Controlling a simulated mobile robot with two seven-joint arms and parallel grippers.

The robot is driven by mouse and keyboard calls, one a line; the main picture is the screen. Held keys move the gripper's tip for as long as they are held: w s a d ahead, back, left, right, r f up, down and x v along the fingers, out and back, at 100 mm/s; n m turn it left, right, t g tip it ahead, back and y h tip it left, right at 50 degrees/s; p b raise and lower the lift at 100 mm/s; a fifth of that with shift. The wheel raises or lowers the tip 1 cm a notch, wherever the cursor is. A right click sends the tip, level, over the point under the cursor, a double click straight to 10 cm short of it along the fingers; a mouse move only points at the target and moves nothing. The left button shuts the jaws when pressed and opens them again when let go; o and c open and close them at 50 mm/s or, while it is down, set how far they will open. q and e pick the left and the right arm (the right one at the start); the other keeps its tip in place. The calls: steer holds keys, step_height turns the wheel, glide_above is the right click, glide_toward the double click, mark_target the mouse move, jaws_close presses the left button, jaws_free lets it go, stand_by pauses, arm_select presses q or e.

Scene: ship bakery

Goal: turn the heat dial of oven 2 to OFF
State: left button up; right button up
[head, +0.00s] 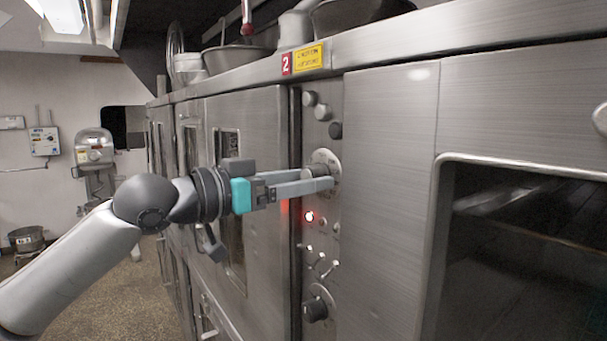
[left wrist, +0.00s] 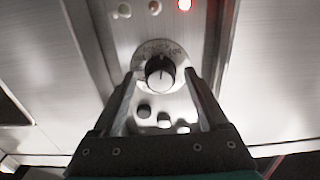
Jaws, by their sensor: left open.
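Oven 2 carries a red "2" label (head: 287,64) above its narrow control panel (head: 318,135). The heat dial (head: 322,165), a round knob on a pale marked plate, sits on that panel. In the left wrist view the dial (left wrist: 160,72) has a dark knob with a white pointer line, and its plate markings are too small to read. My left gripper (head: 318,180) is open, its fingers reaching to the dial. In the wrist view the fingers (left wrist: 163,85) stand on either side of the knob, with gaps visible. My right gripper is not in view.
A red lamp (head: 309,216) glows below the dial, with toggle switches (head: 322,262) and a lower knob (head: 316,305) beneath. Small buttons (head: 322,112) sit above it. An oven window (head: 530,240) is at the right. Bowls (head: 237,58) stand on top.

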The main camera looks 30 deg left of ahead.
arm_select(q)
steer(key=shift+w+d, duration=0.1)
steer(key=shift+w, duration=0.15)
jaws_close()
stand_by(0.7)
